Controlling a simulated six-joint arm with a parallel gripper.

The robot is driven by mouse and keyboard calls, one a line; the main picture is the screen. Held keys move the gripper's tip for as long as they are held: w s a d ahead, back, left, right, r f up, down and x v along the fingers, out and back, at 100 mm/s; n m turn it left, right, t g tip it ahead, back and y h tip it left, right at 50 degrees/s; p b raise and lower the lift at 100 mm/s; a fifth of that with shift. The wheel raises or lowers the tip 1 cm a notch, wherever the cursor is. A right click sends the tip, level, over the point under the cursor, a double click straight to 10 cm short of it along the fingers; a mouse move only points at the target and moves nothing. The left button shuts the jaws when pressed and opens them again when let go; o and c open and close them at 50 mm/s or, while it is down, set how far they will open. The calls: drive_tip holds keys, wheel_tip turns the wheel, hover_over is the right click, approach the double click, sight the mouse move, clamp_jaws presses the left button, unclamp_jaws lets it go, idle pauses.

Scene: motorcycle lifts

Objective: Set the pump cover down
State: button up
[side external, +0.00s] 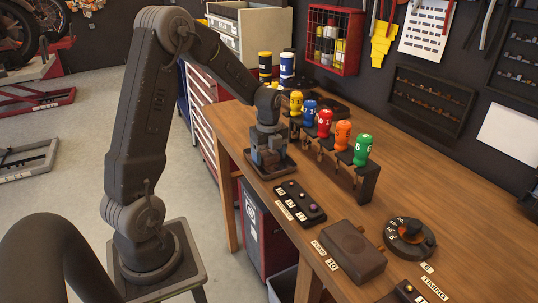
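A dark brown box-shaped cover (350,248) sits on the bench near the front edge, beside a label reading PUMP and a tag reading 10. Brass-coloured fittings show at its right side. My gripper (269,160) points down at a small dark tray (285,170) farther back along the bench's left edge, well away from the cover. Grey-blue blocky shapes show at the gripper's end; I cannot tell which are fingers and which might be a part in the tray. Whether the fingers are open or shut is too small to tell.
A rack (368,184) of several numbered coloured handles stands right of my gripper. A button box (299,201) lies between tray and cover. A timing dial (410,238) is right of the cover. Bare wood (455,190) lies toward the wall.

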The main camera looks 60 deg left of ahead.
sight(269, 152)
drive_tip(key=shift+r, duration=0.1)
wheel_tip(269, 152, up, 11)
drive_tip(key=s+d+r+n+t, duration=0.1)
drive_tip(key=s+d+r+n, duration=0.3)
drive_tip(key=d, duration=0.3)
drive_tip(key=s+d+n+t, duration=0.4)
drive_tip(key=s+d+n, duration=0.8)
drive_tip(key=d+n, duration=0.2)
drive_tip(key=shift+d+r+t, duration=0.2)
drive_tip(key=shift+r+t, duration=0.1)
drive_tip(key=shift+r, duration=0.15)
drive_tip(key=shift+s, duration=0.1)
